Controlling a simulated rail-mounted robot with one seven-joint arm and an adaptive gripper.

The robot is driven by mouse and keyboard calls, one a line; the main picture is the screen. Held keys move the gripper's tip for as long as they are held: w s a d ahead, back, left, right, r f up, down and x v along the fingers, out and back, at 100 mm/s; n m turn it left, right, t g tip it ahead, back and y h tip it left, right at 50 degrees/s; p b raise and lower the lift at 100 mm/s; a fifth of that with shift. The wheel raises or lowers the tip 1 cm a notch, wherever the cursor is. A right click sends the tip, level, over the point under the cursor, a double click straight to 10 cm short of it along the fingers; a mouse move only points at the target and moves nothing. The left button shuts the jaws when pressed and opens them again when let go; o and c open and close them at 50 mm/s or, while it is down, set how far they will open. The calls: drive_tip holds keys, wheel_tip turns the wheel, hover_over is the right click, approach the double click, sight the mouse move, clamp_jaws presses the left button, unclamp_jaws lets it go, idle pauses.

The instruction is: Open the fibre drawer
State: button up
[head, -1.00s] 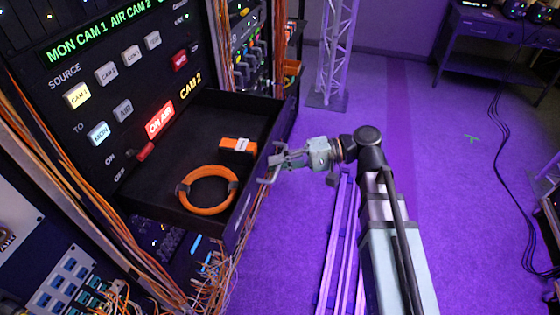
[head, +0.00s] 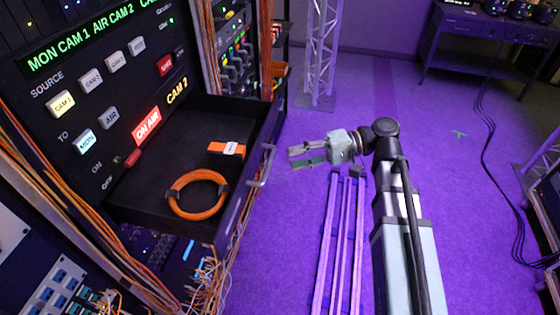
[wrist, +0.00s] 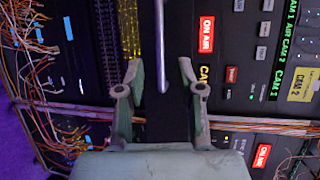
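The fibre drawer (head: 160,172) is black and stands pulled out from the rack in the head view. Its grey bar handle (head: 262,166) is on the front panel, and the handle shows as a pale bar in the wrist view (wrist: 160,45). An orange fibre coil (head: 198,206) and an orange box with a white label (head: 228,149) lie inside the drawer. My gripper (head: 291,157) is to the right of the handle, apart from it. In the wrist view its two fingers (wrist: 159,72) are spread with nothing held, and the handle bar lies beyond the gap.
The rack panel (head: 105,75) with lit buttons rises behind the drawer. Loose orange cables (head: 210,280) hang below and beside it. A truss tower (head: 323,55) stands at the back. Purple rails (head: 340,245) lie on the floor, with open floor to the right.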

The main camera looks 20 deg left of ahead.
drive_tip(key=shift+v, duration=2.15)
drive_tip(key=w+d+f+m+t+h, duration=0.1)
drive_tip(key=w+f+m+t+h, duration=0.15)
drive_tip(key=f, duration=0.55)
drive_tip(key=w+d+f+m+t+h, duration=0.1)
drive_tip(key=d+f+t, duration=0.15)
drive_tip(key=f, duration=0.65)
drive_tip(key=s+d+f+m+h, duration=0.1)
drive_tip(key=d+f, duration=0.2)
drive_tip(key=f, duration=0.3)
drive_tip(key=s+d+f+t+h, duration=0.1)
drive_tip(key=d+f+h, duration=0.1)
drive_tip(key=f, duration=0.4)
drive_tip(key=s+d+f+m+h, duration=0.1)
drive_tip(key=d+f, duration=0.2)
drive_tip(key=f, duration=0.3)
drive_tip(key=s+d+f+g+h, duration=0.1)
drive_tip(key=s+d+f+h, duration=0.4)
drive_tip(key=s+d+f, duration=0.75)
drive_tip(key=s+d+f+g, duration=0.2)
drive_tip(key=s+f, duration=0.3)
drive_tip(key=s, duration=0.3)
drive_tip(key=s+d+f+g+h, duration=0.1)
drive_tip(key=s+d+f, duration=0.1)
drive_tip(key=s+f, duration=0.3)
drive_tip(key=s, duration=0.4)
drive_tip(key=shift+d+g, duration=0.15)
drive_tip(key=shift+g, duration=0.25)
